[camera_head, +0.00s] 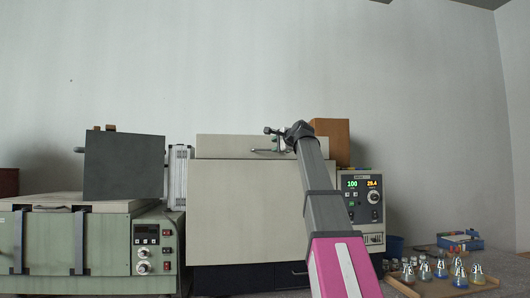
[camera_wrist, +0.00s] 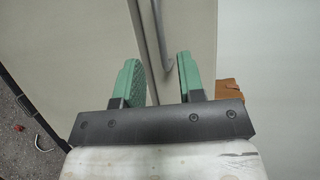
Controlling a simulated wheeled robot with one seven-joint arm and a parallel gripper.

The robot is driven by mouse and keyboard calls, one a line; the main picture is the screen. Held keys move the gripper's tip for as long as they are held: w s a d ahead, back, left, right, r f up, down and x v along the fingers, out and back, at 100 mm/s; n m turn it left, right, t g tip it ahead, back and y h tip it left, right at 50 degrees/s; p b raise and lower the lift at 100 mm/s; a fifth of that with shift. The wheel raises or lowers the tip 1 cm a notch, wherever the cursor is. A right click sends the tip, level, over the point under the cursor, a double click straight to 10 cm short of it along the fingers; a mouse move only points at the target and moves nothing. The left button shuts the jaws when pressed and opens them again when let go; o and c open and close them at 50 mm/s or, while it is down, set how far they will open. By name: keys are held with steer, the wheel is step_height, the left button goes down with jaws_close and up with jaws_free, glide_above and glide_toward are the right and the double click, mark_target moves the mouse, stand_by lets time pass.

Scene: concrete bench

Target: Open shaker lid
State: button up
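The shaker is the wide cream box in the middle of the head view, with a lit control panel (camera_head: 362,197) at its right. Its lid (camera_head: 235,205) shows as a broad pale panel; it looks closed. A thin grey handle bar (camera_head: 262,150) shows near the lid's top edge, partly hidden by my gripper. My gripper (camera_head: 272,140) is at this bar, and its green fingers are apart. In the wrist view, the handle (camera_wrist: 162,40) runs down toward the gap between the open fingers (camera_wrist: 159,75). No finger clearly touches it.
Several flasks (camera_head: 440,270) stand on a wooden tray at lower right, near a blue bin (camera_head: 460,240). Space above the shaker is clear.

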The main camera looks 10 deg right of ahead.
mark_target(267, 150)
steer(key=x, duration=0.9)
jaws_close()
